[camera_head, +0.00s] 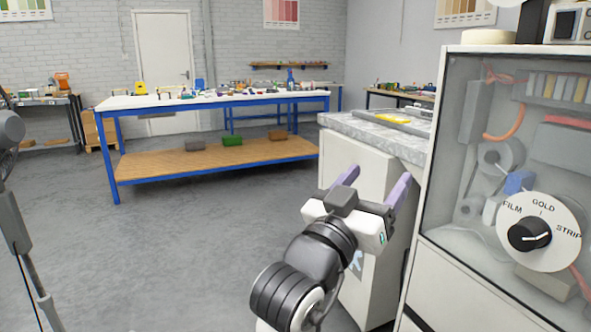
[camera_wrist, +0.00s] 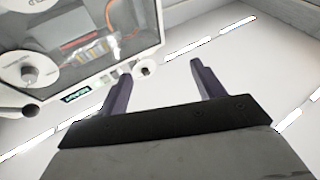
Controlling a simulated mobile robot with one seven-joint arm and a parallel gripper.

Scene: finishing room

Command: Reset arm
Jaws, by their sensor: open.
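My gripper (camera_head: 372,188) is raised in front of the white cabinet in the head view, its two purple fingers spread apart with nothing between them. My dark and white arm reaches up to it from the bottom of the picture. In the wrist view my gripper (camera_wrist: 160,82) is also open and empty, with the ceiling and its bright light strips behind the fingers.
A machine cabinet (camera_head: 455,150) with a clear front and a FILM/GOLD/STRIP dial (camera_head: 540,232) stands close on the right. A white cabinet (camera_head: 345,160) with a grey top is beside it. A blue-framed workbench (camera_head: 110,104) stands farther back. Grey floor (camera_head: 190,240) is clear at left.

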